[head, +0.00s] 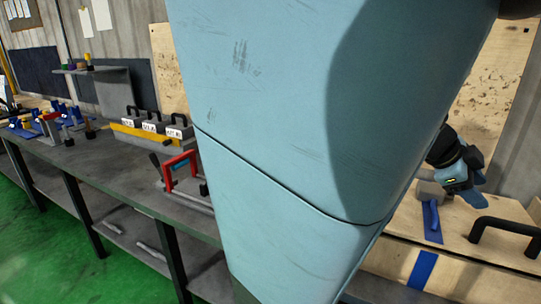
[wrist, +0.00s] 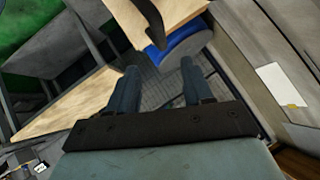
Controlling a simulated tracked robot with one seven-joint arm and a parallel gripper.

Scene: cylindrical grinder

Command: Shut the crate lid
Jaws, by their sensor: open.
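The wooden crate (head: 395,262) stands at the lower right of the head view, with a blue strap (head: 422,270) on its front. Its wooden top panel, seemingly the lid (head: 465,222), carries a black handle (head: 505,236). I cannot tell whether the lid is fully shut. My gripper (head: 472,187) is above the far part of the panel, left of the handle. In the wrist view my gripper (wrist: 158,66) is open, its fingers apart with nothing between them.
My arm hides the middle of the head view. A grey bench (head: 110,165) runs along the left, holding a red frame (head: 180,168), grey handled boxes (head: 153,123) and several small tools. Green floor (head: 60,250) is open in front of it. A wall stands behind the crate.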

